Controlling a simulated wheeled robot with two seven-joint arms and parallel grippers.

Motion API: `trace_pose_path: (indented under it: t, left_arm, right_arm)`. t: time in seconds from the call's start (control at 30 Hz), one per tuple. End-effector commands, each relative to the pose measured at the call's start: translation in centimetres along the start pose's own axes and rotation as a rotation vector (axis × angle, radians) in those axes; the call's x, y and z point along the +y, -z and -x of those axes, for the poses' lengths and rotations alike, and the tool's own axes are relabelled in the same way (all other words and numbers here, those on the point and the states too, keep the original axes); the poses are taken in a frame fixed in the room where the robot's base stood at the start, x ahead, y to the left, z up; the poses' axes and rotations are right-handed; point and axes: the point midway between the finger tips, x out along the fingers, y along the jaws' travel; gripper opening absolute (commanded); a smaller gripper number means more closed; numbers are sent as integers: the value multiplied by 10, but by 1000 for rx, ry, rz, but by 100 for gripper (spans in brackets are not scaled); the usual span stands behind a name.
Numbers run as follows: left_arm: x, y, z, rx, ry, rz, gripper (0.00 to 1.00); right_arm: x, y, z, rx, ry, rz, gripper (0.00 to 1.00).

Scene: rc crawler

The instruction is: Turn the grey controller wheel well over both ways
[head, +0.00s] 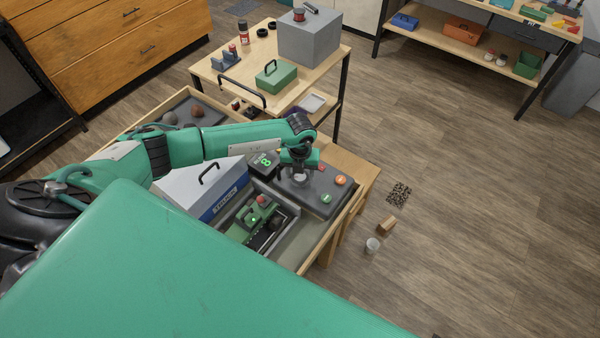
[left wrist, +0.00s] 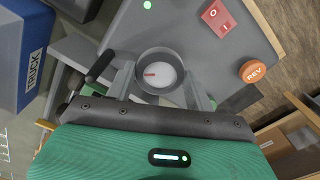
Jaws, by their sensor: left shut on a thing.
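The grey controller wheel (left wrist: 141,62) is round, with a pale centre and a short red mark lying roughly level in the left wrist view. My left gripper (left wrist: 160,88) has one finger on each side of it and is shut on it. The wheel sits on the dark grey controller box (head: 310,198). In the head view my left gripper (head: 300,173) comes down over the wheel and hides most of it. The green crawler (head: 262,213) stands in the tray beside the box, with a green light showing. My right gripper is not in view.
A red rocker switch (left wrist: 219,20) and an orange REV button (left wrist: 254,71) are on the box. A display (head: 264,160) shows green figures. A silver case (head: 185,185) with a blue TRUCK label stands left of the crawler. A table (head: 220,80) with a green toolbox (head: 277,78) stands behind.

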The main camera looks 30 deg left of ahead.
Motion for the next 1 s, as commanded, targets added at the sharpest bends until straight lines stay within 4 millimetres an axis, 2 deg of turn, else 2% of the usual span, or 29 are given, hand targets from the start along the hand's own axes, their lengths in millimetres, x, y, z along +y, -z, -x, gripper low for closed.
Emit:
trace_pose_path:
  t: [0.4,0.43,0.5,0.53,0.83,1.0]
  left_arm:
    - [0,-1,1,-2,-1,7,31]
    - [0,-1,1,-2,-1,7,59]
    - [0,-1,1,-2,-1,7,73]
    - [0,-1,1,-2,0,6,75]
    - [0,0,2,-1,0,6,75]
    - [0,-1,17,-2,2,6,75]
  right_arm:
    - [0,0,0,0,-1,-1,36]
    - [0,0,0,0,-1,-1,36]
    - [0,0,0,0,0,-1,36]
    - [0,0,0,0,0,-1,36]
    - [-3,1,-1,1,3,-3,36]
    - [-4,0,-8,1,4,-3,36]
